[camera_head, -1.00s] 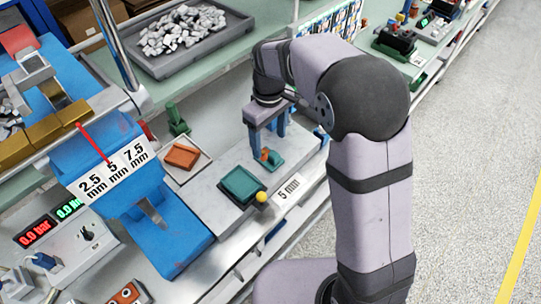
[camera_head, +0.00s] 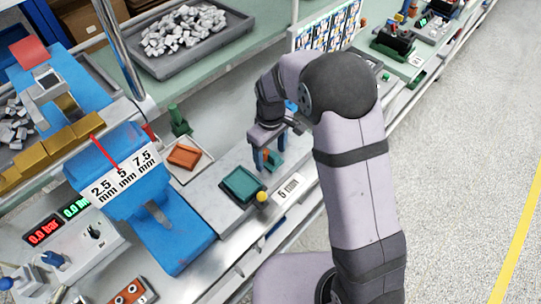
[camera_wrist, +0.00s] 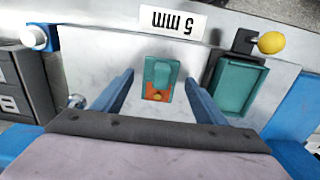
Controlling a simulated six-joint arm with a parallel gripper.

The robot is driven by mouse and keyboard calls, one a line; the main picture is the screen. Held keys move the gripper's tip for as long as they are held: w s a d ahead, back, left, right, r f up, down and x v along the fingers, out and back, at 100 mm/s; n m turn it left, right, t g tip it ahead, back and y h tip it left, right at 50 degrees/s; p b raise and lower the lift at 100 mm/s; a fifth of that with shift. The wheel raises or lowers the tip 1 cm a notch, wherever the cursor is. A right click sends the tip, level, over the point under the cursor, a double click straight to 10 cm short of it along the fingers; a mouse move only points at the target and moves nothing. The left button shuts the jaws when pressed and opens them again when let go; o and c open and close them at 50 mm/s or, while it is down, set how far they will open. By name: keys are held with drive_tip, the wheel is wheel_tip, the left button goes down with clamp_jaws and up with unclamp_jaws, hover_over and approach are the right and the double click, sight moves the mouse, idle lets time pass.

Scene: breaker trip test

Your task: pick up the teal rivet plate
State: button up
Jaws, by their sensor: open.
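A small teal plate (camera_wrist: 161,70) with an orange patch (camera_wrist: 157,95) at one end lies on the pale grey slab. It also shows in the head view (camera_head: 275,157), partly hidden by a finger. My gripper (camera_wrist: 160,80) is open, with one blue finger on each side of the plate and a gap to both. In the head view my gripper (camera_head: 267,160) is low over the slab at the plate. I cannot tell whether the fingertips touch the slab.
A teal tray (camera_head: 241,186) with a yellow knob (camera_head: 262,197) sits close beside the plate. A "5 mm" label (camera_head: 289,188) marks the slab's front edge. An orange tray (camera_head: 184,156) and blue press (camera_head: 165,235) stand to the left.

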drive_tip(key=shift+f, duration=0.3)
drive_tip(key=shift+c, duration=0.6)
drive_tip(key=c, duration=1.1)
drive_tip(key=shift+r, duration=0.15)
